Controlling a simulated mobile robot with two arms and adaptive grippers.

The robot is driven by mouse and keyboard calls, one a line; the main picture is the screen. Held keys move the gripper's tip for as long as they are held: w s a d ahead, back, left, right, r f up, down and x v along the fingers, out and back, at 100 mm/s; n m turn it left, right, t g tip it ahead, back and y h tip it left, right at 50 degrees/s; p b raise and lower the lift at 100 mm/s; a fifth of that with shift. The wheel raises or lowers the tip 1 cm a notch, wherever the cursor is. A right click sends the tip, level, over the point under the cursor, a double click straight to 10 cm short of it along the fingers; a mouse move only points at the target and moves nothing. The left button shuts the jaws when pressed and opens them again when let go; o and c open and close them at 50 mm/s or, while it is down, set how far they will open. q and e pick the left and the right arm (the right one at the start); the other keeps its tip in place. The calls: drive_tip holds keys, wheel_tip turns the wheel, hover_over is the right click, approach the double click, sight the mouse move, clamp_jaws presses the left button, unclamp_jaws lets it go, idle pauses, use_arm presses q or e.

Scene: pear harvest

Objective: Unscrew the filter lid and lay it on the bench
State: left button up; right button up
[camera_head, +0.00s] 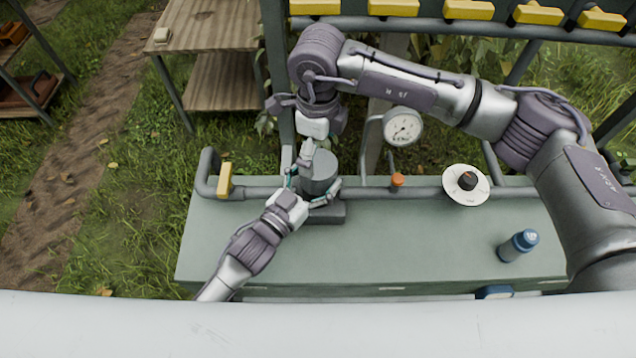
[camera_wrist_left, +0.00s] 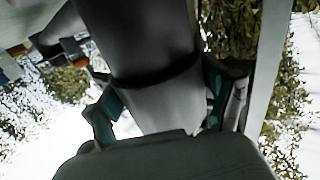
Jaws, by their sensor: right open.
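The grey cylindrical filter (camera_head: 319,185) stands upright on a dark base on the green bench (camera_head: 420,240). Its top, where the lid (camera_head: 325,160) sits, is partly covered by my right gripper. My left gripper (camera_head: 311,190) reaches in from the front left with a finger on each side of the filter body. In the left wrist view, teal-padded fingers (camera_wrist_left: 160,100) flank the grey cylinder (camera_wrist_left: 165,110), closed on it below a dark ring. My right gripper (camera_head: 305,152) is open, pointing down at the left side of the filter's top. Whether it touches the lid is unclear.
A pipe runs behind the filter with a gauge (camera_head: 403,126), an orange knob (camera_head: 397,180) and a white dial (camera_head: 467,185). The front middle of the bench is clear.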

use_arm(q)
drive_tip(key=c, duration=1.3)
clamp_jaws()
use_arm(e)
drive_tip(key=m, duration=0.3)
drive_tip(key=shift+f+m, duration=0.2)
drive_tip(key=shift+m, duration=0.5)
wheel_tip(320, 180, down, 8)
drive_tip(key=shift+r, duration=0.15)
drive_tip(key=c, duration=1.2)
drive_tip(key=n, duration=0.3)
drive_tip(key=shift+n, duration=0.4)
